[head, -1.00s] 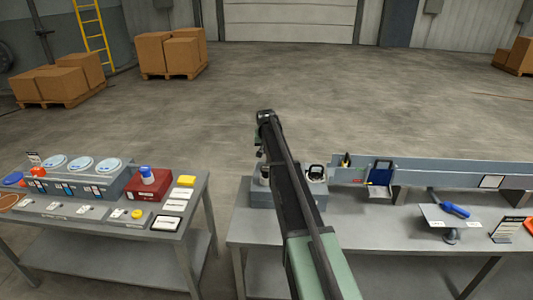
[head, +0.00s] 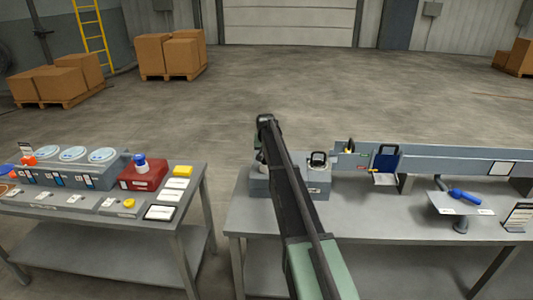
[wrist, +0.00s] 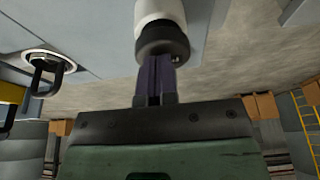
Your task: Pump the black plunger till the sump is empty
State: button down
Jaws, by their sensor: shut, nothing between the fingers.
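The black plunger (wrist: 162,42) shows in the wrist view as a dark round cap on a pale cylinder. My gripper (wrist: 156,62) is shut and empty, with its fingertips at the cap's edge; I cannot tell if they touch it. In the head view my arm hides most of the plunger and my fingers. A grey box (head: 318,186) stands there on the right bench, with a black-handled round fitting (head: 318,160) on top. That fitting also shows in the wrist view (wrist: 48,62). The sump's level cannot be seen.
A grey rail with a blue-backed holder (head: 386,162) runs right of the box. A small stand with a blue-handled tool (head: 465,196) is farther right. The left bench holds a red box (head: 143,178) and several dials. A gap separates the benches.

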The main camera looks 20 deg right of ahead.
jog(key=shift+f, duration=0.9)
jog(key=shift+s+r, duration=0.1)
jog(key=shift+r, duration=0.15)
notch_tip(320, 180, up, 5)
jog(key=p, duration=0.5)
jog(key=shift+s+r, duration=0.1)
jog(key=p+v, duration=0.8)
jog(key=v, duration=0.1)
jog(key=shift+p, duration=0.3)
jog(key=shift+a, duration=0.1)
